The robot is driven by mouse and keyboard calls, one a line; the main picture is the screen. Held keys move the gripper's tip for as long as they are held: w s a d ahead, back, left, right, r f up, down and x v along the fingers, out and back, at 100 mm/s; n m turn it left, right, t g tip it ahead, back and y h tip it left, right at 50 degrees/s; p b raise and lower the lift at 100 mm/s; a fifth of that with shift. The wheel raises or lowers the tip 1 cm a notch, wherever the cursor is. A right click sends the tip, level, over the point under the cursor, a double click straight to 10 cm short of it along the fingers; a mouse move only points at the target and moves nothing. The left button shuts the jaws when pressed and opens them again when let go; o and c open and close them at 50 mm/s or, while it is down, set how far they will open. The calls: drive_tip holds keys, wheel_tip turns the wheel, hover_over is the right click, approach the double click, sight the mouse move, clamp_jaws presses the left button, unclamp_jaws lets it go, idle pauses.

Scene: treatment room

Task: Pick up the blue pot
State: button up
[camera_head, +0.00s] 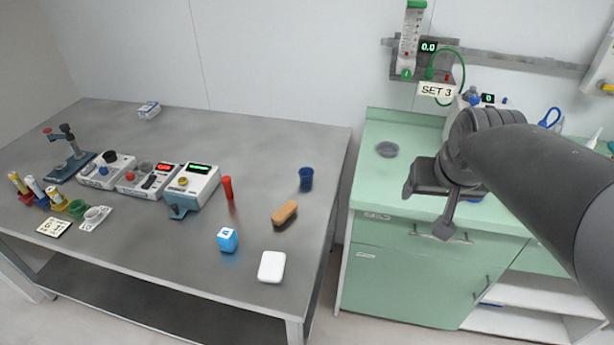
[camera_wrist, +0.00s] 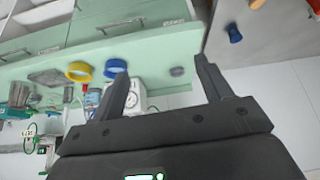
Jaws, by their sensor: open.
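The blue pot (camera_head: 306,179) is a small dark blue cup standing upright near the right edge of the grey table (camera_head: 250,130). In the wrist view what looks like the same pot (camera_wrist: 235,33) shows at the upper right, beyond the finger on that side. My gripper (camera_head: 427,208) is over the green counter, to the right of the pot and well apart from it. In the wrist view my gripper (camera_wrist: 161,70) has its two fingers spread, with nothing held between them.
A wooden block (camera_head: 285,213), red cylinder (camera_head: 228,188), blue box (camera_head: 228,239) and white box (camera_head: 272,266) stand near the pot. Instruments fill the table's left. A gap separates the table from the green counter (camera_head: 385,125), which bears a grey dish (camera_head: 387,149).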

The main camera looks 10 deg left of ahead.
drive_tip(key=w+a+f, duration=0.2)
drive_tip(key=w+a, duration=0.3)
drive_tip(key=w, duration=0.4)
drive_tip(key=n+y, duration=0.2)
drive_tip(key=n, duration=0.1)
hover_over(305, 175)
drive_tip(key=s+d, duration=0.2)
drive_tip(key=s, duration=0.3)
wheel_tip(305, 175, down, 22)
drive_tip(key=shift+r, duration=0.1)
drive_tip(key=shift+x, duration=3.1)
drive_tip(key=shift+w+d, duration=0.1)
drive_tip(key=shift+w, duration=0.05)
drive_tip(key=shift+r, duration=0.1)
drive_tip(key=c, duration=1)
